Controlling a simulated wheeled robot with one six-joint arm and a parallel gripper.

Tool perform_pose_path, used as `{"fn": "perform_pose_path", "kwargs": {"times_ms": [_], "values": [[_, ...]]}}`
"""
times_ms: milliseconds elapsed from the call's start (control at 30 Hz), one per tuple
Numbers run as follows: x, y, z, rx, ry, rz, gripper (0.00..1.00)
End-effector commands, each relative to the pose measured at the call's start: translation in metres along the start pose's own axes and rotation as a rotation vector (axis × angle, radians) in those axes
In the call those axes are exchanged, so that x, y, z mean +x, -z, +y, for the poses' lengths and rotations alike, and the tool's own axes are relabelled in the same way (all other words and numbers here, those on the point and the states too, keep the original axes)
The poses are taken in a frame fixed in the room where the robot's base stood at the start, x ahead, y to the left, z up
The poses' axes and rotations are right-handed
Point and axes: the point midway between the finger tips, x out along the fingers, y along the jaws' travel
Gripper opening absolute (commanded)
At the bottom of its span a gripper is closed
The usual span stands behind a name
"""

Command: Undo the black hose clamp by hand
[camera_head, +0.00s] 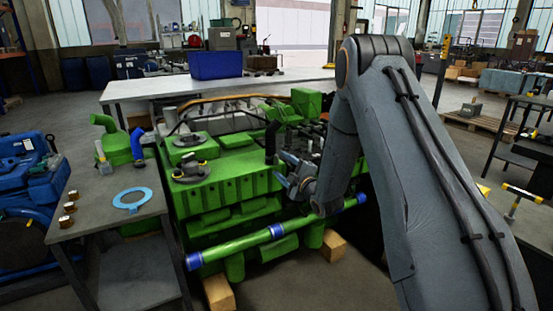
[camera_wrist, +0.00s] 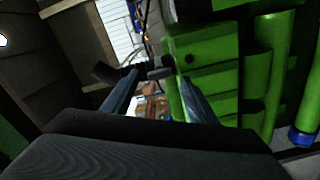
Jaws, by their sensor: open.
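A black upright hose (camera_head: 271,142) stands on the right part of the green engine (camera_head: 235,175) in the head view. The black hose clamp cannot be picked out clearly there. My gripper (camera_head: 281,168) is open just right of and below this hose, close to the engine. In the wrist view my gripper (camera_wrist: 159,76) spreads its two blue-grey fingers, with a gap between them. A small dark piece (camera_wrist: 160,72) shows between the fingertips and may be the clamp. A black elbow-shaped part (camera_wrist: 106,72) lies left of it. Whether any finger touches these parts cannot be told.
A long green pipe with blue bands (camera_head: 276,232) runs along the engine's front. A white bench (camera_head: 150,90) with a blue bin (camera_head: 216,65) stands behind the engine.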

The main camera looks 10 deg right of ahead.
Motion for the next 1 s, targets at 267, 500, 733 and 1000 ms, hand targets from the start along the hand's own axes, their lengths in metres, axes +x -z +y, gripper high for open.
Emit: {"fn": "perform_pose_path", "kwargs": {"times_ms": [267,500,733,1000], "values": [[0.000,0.001,0.001,0.349,0.001,0.000,0.53],[0.000,0.000,0.000,0.652,0.001,-0.001,0.53],[0.000,0.000,0.000,0.941,0.000,0.000,0.53],[0.019,-0.001,-0.002,1.157,0.000,0.003,0.53]]}}
